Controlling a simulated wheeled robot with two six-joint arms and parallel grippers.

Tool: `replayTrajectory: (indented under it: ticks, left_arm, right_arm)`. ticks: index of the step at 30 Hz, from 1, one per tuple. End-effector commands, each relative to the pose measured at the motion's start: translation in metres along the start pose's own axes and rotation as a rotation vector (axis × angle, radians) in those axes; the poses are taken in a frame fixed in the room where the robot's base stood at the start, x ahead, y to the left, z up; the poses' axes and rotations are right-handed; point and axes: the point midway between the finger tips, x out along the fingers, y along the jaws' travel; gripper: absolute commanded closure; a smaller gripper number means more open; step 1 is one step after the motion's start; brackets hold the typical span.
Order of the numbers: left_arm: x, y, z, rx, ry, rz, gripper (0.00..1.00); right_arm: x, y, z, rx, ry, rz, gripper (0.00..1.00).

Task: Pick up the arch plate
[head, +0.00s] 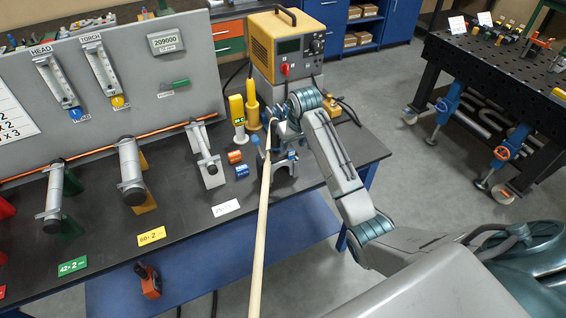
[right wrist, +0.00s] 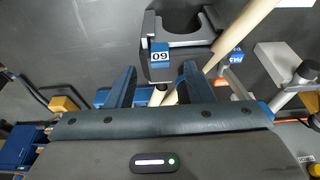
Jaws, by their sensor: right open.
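The arch plate (right wrist: 195,47), dark grey with a U-shaped cutout and a blue "60" label, is just ahead of my right gripper (right wrist: 158,76) in the right wrist view. The open blue fingers stand on either side of the labelled end, with gaps visible. In the head view my right gripper (head: 272,148) is over the dark table, by the arch plate (head: 286,184), which is partly hidden by the gripper. My left gripper is not in view.
A long cream rod (head: 261,220) crosses close to my right gripper. Orange and blue small cylinders (head: 235,157), a yellow bottle (head: 238,112) and the yellow welding unit (head: 290,48) stand nearby. Clamped tubes on stands (head: 130,170) fill the table's left.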

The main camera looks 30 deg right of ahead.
Motion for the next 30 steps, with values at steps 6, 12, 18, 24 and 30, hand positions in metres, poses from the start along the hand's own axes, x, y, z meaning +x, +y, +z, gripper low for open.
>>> replayTrajectory:
  ticks: [6, 12, 18, 24, 30]
  left_arm:
    - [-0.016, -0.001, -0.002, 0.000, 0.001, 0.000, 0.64]
    - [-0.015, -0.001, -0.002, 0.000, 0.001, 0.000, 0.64]
    - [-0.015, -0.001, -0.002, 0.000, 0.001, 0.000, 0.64]
    - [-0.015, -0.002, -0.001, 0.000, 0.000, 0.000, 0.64]
    - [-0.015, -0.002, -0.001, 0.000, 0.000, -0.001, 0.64]
  right_arm:
    - [0.023, -0.001, 0.001, 0.000, -0.001, -0.002, 0.53]
    - [0.027, -0.001, 0.001, 0.000, 0.001, -0.001, 0.53]
    - [0.027, -0.001, 0.001, 0.000, 0.001, -0.001, 0.80]
    - [0.027, -0.001, 0.001, 0.000, 0.001, -0.001, 1.00]
    - [0.026, -0.001, 0.000, 0.000, 0.002, 0.000, 1.00]
